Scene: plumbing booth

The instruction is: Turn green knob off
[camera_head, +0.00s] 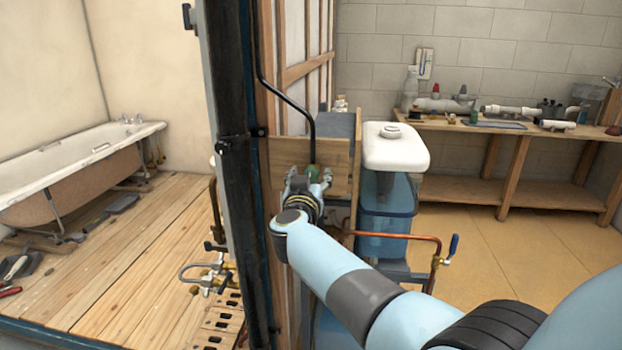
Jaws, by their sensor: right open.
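The green knob (312,172) shows as a small patch of green in front of a wooden board, at the lower end of a thin black pipe. My right gripper (308,178) is at the knob, with its fingers on either side of it. The gripper is open. Whether the fingers touch the knob is too small to tell, and the gripper hides its lower part. My left gripper is not in view.
A dark upright post (238,180) stands just left of my right arm. A copper pipe (400,237) with a blue-handled valve (453,246) is right of it. A white cistern (396,148) stands behind. A bathtub (75,165) is at left, a workbench (510,128) at back right.

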